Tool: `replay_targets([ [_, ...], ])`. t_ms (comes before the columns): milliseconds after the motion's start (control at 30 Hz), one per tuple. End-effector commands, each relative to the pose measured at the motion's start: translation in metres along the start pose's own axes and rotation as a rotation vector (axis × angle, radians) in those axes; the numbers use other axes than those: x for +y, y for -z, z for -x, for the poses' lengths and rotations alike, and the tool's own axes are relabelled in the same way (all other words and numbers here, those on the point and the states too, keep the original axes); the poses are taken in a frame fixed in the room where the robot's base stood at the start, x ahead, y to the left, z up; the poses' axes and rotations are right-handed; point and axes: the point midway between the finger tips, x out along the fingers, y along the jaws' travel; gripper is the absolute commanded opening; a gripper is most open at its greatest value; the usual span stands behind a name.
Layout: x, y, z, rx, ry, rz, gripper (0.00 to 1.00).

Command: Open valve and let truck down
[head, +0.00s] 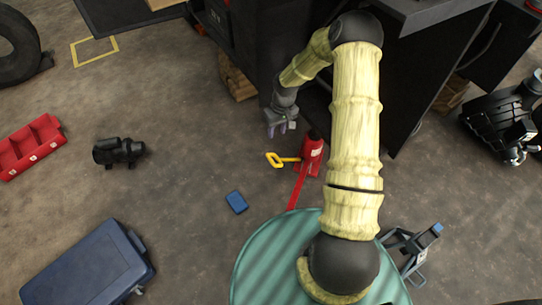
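A red jack (311,154) stands on the floor beside the black forklift body (395,75). A yellow loop-shaped handle (275,160) sticks out from the jack's left side; it looks like the valve handle. A red lever (298,187) runs from the jack toward my base. My gripper (277,131) hangs above and a little left of the jack, apart from the yellow handle. Its fingertips point down, and it is too small to tell whether they are apart. No object shows in it. Part of the forklift is hidden behind my arm.
Wooden blocks (237,80) lie at the forklift's lower edge. A blue box (237,202) lies left of the lever. A blue jack stand (412,250) stands right of my base. A black motor (118,152), red tray (31,147) and blue case (88,268) lie left, with clear floor between.

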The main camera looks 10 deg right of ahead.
Motion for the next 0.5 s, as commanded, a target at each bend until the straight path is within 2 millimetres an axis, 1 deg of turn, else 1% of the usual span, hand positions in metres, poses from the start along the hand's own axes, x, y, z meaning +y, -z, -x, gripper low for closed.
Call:
replay_targets([
  [133, 0.003, -0.001, -0.002, 0.001, 0.000, -0.005, 0.36],
  [267, 0.001, -0.001, -0.012, 0.000, 0.000, -0.002, 0.36],
  [367, 0.000, 0.000, -0.026, -0.002, 0.001, 0.000, 0.36],
  [500, -0.001, 0.000, -0.051, -0.001, 0.001, 0.003, 0.36],
])
